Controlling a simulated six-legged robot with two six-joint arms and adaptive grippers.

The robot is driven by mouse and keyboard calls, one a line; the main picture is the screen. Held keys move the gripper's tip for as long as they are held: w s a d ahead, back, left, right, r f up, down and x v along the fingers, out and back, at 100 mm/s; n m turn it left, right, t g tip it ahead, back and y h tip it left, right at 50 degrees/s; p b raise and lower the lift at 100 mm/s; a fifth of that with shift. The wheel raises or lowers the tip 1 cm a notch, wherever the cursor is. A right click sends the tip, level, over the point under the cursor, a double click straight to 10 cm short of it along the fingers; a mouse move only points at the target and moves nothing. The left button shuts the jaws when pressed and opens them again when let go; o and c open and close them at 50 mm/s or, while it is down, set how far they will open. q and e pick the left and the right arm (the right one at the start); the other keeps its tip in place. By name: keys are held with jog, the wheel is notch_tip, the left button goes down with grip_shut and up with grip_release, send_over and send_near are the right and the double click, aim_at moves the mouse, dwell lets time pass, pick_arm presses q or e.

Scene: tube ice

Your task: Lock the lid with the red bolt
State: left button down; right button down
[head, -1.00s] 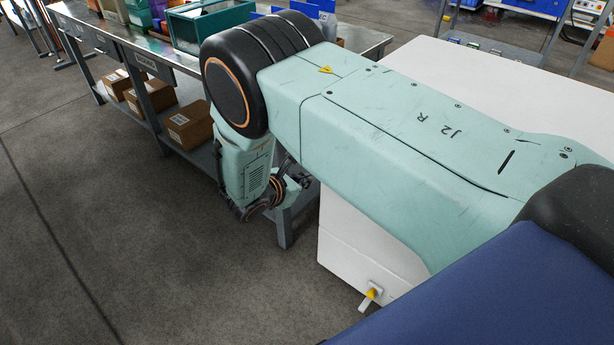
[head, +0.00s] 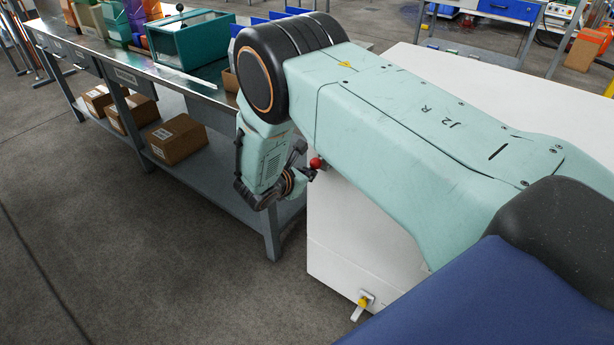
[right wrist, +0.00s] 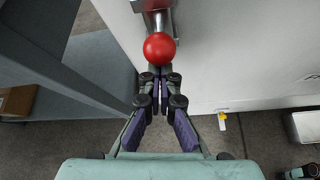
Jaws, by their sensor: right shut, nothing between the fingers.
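The red ball knob of the bolt (right wrist: 159,48) shows in the right wrist view, on a metal bolt fitting (right wrist: 158,18) at the edge of a white chest (right wrist: 240,60). In the head view the red knob (head: 316,163) shows beside the white chest's (head: 345,235) left upper edge, partly behind my right arm. My right gripper (right wrist: 160,72) is shut and empty, its tips right by the knob; I cannot tell whether they touch it. In the head view my right gripper (head: 303,174) is small and partly hidden. The lid's seam is hidden by my arm. My left gripper is out of view.
A metal workbench (head: 185,85) with bins and a teal glass-fronted case (head: 188,40) stands close on the left. Cardboard boxes (head: 178,140) lie on its lower shelf. A yellow-and-white fitting (head: 363,303) sticks out low on the chest. The floor at left front is clear.

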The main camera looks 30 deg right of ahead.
jog(key=shift+r+p, duration=0.7)
jog(key=shift+r, duration=0.6)
jog(key=shift+w, duration=0.1)
notch_tip(320, 180, down, 5)
jog(key=a+b, duration=0.1)
jog(key=b, duration=0.3)
jog(key=p+v, duration=0.5)
jog(key=v, duration=0.5)
jog(key=shift+r+p, duration=0.3)
jog(key=shift+r, duration=0.05)
jog(key=shift+w, duration=0.1)
